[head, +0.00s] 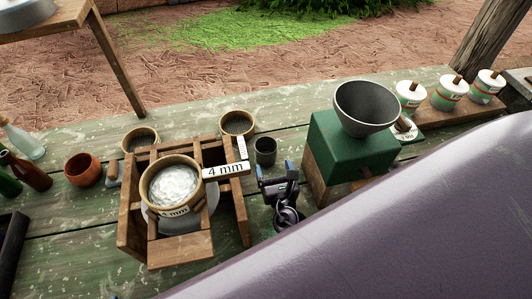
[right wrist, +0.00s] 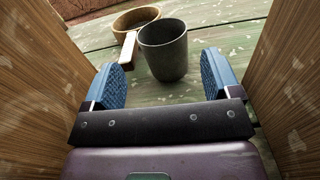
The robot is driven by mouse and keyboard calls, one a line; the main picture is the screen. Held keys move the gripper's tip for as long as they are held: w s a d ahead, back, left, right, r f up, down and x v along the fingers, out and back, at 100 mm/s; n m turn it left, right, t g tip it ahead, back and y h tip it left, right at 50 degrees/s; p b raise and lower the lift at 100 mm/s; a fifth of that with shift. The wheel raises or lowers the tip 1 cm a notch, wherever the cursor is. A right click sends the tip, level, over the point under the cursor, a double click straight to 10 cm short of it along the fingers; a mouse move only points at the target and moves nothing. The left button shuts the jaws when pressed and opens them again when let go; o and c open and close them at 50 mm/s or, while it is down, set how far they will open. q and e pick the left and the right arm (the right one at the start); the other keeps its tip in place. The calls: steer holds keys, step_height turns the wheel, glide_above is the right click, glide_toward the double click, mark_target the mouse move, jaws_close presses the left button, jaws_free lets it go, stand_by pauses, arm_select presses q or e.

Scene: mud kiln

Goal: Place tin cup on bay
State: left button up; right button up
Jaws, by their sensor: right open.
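The tin cup (head: 265,151) is a dark grey, empty-looking cup standing upright on the green planks, between the wooden frame and the green mill. It also shows in the right wrist view (right wrist: 163,52), ahead of my open fingers. My right gripper (head: 278,171) is open and low, on the near side of the cup. Its blue-padded fingers point towards the cup, with the cup lying between their lines; contact cannot be told. The wooden frame (head: 180,250) holds a round sieve (head: 174,184) with white material. No part is clearly marked as the bay. My left gripper is not in view.
The green mill (head: 345,150) with its grey hopper (head: 366,107) stands right of my gripper. A handled sieve (head: 237,123) lies behind the cup. Wooden walls rise close on both sides in the wrist view. An orange-brown pot (head: 82,170) and bottles stand left.

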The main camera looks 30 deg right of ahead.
mark_target(268, 158)
step_height(268, 158, down, 3)
steer(key=shift+f, duration=0.1)
steer(key=shift+w+d, duration=0.1)
steer(key=shift+w, duration=0.5)
steer(key=shift+p+x, duration=0.3)
steer(key=shift+x, duration=2.9)
steer(key=c, duration=0.8)
